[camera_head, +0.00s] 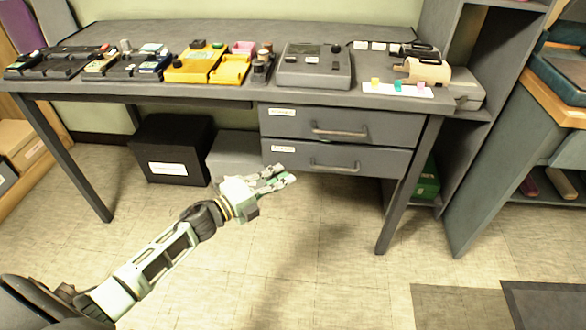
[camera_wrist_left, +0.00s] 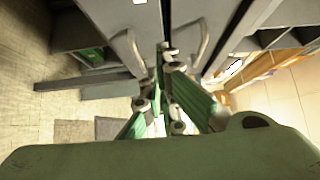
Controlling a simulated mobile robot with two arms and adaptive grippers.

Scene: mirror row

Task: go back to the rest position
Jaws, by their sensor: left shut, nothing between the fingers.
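My left gripper (camera_head: 284,178) is in front of the desk's lower drawer (camera_head: 335,161), below the desk top. It is shut and empty. In the left wrist view its fingers (camera_wrist_left: 166,50) come together at the tips, with the drawer handles behind them. Both drawers, the upper one (camera_head: 295,122) included, look closed. My left arm reaches in from the lower left. My right gripper is not in view.
The grey desk (camera_head: 210,90) holds a yellow tray (camera_head: 193,65), a grey box device (camera_head: 314,66) and several small items. A black box (camera_head: 172,148) and a grey box (camera_head: 236,153) stand underneath. Shelves (camera_head: 475,100) stand at right. Floor in front is clear.

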